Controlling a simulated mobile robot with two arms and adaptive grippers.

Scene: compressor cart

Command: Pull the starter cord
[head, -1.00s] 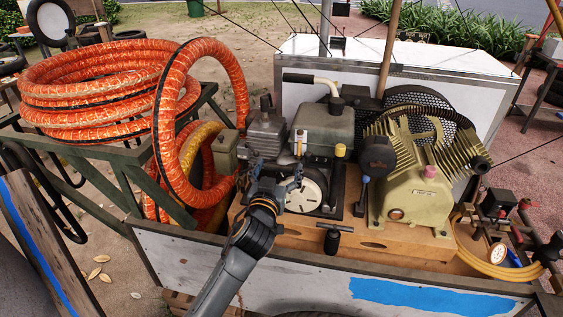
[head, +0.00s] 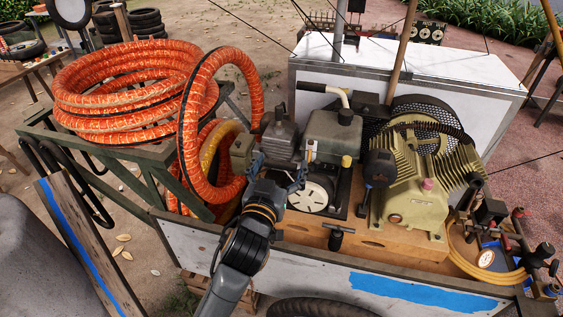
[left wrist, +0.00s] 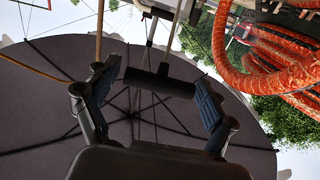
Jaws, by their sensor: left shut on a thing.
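The small engine with a grey tank (head: 330,135) sits on the cart, with a round white-faced starter housing (head: 308,195) on its near side. My left gripper (head: 279,172) is in front of the engine, just left of that housing. In the left wrist view, the fingers (left wrist: 155,95) stand on both sides of a black bar-shaped handle (left wrist: 160,83), and the gripper is shut on it. Whether cord is drawn out of the housing is hard to tell; the wrist hides part of it in the head view. My right gripper is not in view.
A tan compressor pump (head: 420,185) and a black T-handle (head: 337,236) are right of the gripper. Coiled orange hose (head: 130,95) lies on a rack at left, and one loop hangs close to the gripper. The cart's front wall (head: 310,270) runs below my arm.

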